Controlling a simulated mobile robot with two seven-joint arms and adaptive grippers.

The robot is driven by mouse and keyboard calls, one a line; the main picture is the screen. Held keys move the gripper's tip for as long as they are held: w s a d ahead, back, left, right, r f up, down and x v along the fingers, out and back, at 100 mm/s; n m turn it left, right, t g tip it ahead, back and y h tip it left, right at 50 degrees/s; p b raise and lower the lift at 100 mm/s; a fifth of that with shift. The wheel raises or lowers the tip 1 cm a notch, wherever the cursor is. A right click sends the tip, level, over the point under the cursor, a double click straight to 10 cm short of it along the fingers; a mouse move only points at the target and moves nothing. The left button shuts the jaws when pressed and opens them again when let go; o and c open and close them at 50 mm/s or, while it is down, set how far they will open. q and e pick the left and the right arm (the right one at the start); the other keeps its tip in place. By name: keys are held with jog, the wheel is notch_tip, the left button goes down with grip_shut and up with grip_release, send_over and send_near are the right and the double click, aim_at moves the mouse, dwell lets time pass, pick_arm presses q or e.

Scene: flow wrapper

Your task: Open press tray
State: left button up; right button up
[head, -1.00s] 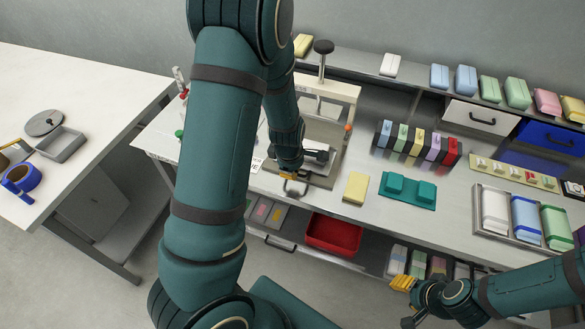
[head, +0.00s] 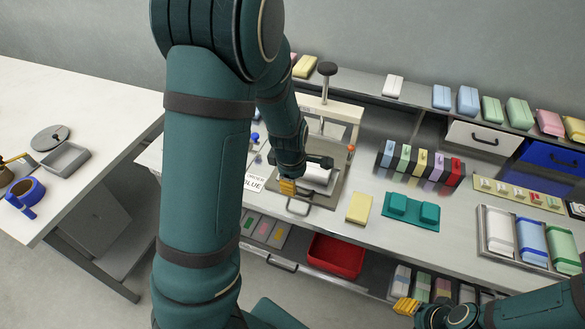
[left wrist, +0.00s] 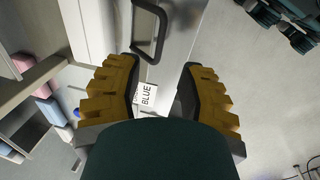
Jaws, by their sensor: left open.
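The press (head: 330,112) stands on the bench, a pale frame with a dark knob on top. Its tray (head: 325,198) is a flat grey-beige slab at the base, with a dark loop handle (head: 298,208) on its front edge. A white block (head: 318,176) shows on it, partly hidden by my left arm. My left gripper (head: 288,188) is at the tray's front left, beside the handle. In the left wrist view its yellow fingers (left wrist: 160,68) are open and empty, with the handle (left wrist: 148,38) just past the left finger's tip. My right gripper (head: 405,306) is low at the right, away from the press.
A card reading "BLUE" (head: 255,183) lies left of the tray. A yellow block (head: 359,207) and a teal holder (head: 411,209) lie to its right. A red bin (head: 336,255) sits on the shelf below. The floor in front is clear.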

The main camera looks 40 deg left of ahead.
pick_arm(q)
jog(key=shift+s+d+r, duration=0.1)
jog(key=shift+s+r, duration=0.05)
jog(key=shift+r, duration=0.8)
jog(key=shift+s+a+r, duration=0.1)
jog(key=shift+s+r, duration=0.1)
jog(key=shift+r, duration=0.7)
jog(key=shift+s+d+r, duration=0.1)
jog(key=shift+s+r, duration=0.05)
jog(key=shift+r, duration=0.8)
